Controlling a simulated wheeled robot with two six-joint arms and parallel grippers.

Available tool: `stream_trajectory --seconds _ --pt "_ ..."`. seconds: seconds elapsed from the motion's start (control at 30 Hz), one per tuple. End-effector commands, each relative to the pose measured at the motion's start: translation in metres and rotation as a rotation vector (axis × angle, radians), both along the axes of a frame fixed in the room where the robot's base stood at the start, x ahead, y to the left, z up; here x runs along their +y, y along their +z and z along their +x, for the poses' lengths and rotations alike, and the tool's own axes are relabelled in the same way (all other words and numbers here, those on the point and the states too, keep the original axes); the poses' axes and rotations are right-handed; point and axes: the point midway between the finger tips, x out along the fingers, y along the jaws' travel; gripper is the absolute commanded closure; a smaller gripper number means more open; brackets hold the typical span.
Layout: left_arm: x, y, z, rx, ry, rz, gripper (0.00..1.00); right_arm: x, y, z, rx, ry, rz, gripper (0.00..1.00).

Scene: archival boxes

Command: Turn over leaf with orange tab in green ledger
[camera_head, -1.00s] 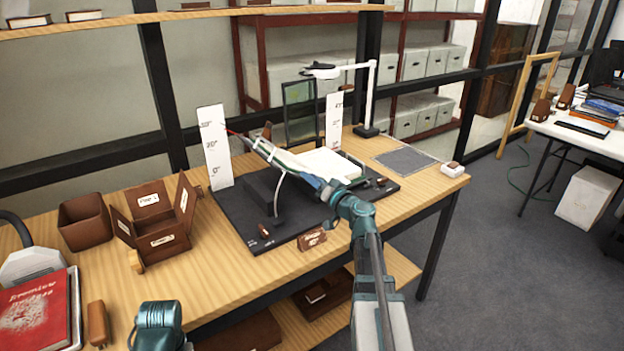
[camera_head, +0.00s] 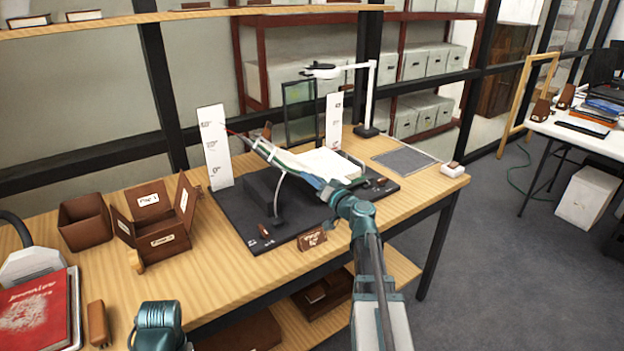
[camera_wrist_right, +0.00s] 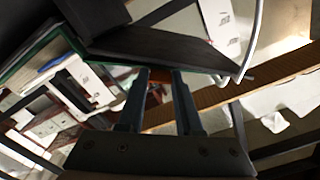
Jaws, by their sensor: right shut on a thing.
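The green ledger (camera_head: 284,160) lies open on a dark stand on the wooden table, its left side tilted up and its white pages (camera_head: 330,163) facing up. My right gripper (camera_head: 328,187) is at the ledger's near edge, and its fingertips are hard to make out there. In the right wrist view my right gripper (camera_wrist_right: 159,75) is shut on a small orange piece, the orange tab (camera_wrist_right: 158,73), mostly hidden between the fingers. A green cover edge (camera_wrist_right: 38,55) shows at the left there. My left gripper is not in view; only part of my left arm shows at the bottom.
White marked boards (camera_head: 214,147) and (camera_head: 333,121) stand behind the ledger, with a white lamp (camera_head: 372,90) to the right. A brown open box (camera_head: 160,240) and a red book (camera_head: 38,312) are at the left. A grey mat (camera_head: 406,160) lies at the right.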

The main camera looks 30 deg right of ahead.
Motion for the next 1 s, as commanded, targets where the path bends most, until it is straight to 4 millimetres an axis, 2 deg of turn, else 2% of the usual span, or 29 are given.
stream_trajectory --seconds 0.17,0.4,0.6,0.97,1.0 --pt "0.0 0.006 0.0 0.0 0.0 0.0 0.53 -0.004 0.006 0.0 0.003 -0.002 0.041 1.0" --pt "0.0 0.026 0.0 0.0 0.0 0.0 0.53 -0.025 0.026 0.003 0.022 -0.003 0.293 1.0" --pt "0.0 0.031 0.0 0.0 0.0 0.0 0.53 -0.036 0.031 0.003 0.034 -0.002 0.433 1.0" --pt "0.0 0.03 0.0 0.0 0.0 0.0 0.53 -0.037 0.03 0.003 0.035 -0.001 0.458 1.0" --pt "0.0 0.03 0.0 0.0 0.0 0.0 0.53 -0.037 0.03 0.003 0.035 -0.001 0.458 0.6"
